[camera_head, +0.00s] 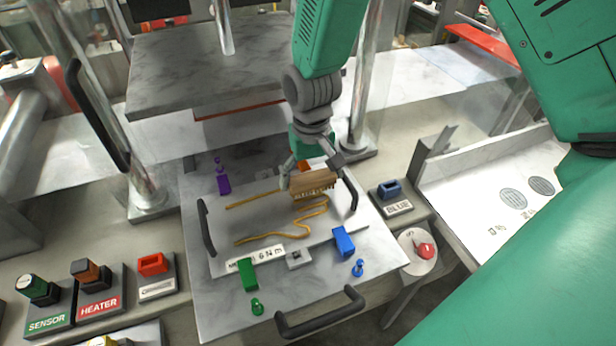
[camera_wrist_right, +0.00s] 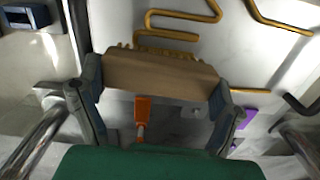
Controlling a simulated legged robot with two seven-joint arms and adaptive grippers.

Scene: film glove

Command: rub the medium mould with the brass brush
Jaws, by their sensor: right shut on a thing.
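The brass brush (camera_head: 313,182) has a wooden block and short brass bristles pointing down. My right gripper (camera_head: 311,172) is shut on the block, a finger at each end; the brush also shows in the wrist view (camera_wrist_right: 160,76). The mould (camera_head: 255,221) is a pale plate with raised, winding brass-coloured lines and a black handle at each side; its label is hard to read. The brush is over its far right part, above a winding line (camera_wrist_right: 180,35). I cannot tell whether the bristles touch it. My left gripper is not in view.
Green (camera_head: 248,274), blue (camera_head: 344,241) and purple (camera_head: 223,184) blocks sit around the plate. A black handle (camera_head: 320,312) is at the front edge. A grey press slab (camera_head: 210,65) overhangs behind, between metal posts. SENSOR and HEATER switches (camera_head: 98,290) stand at left.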

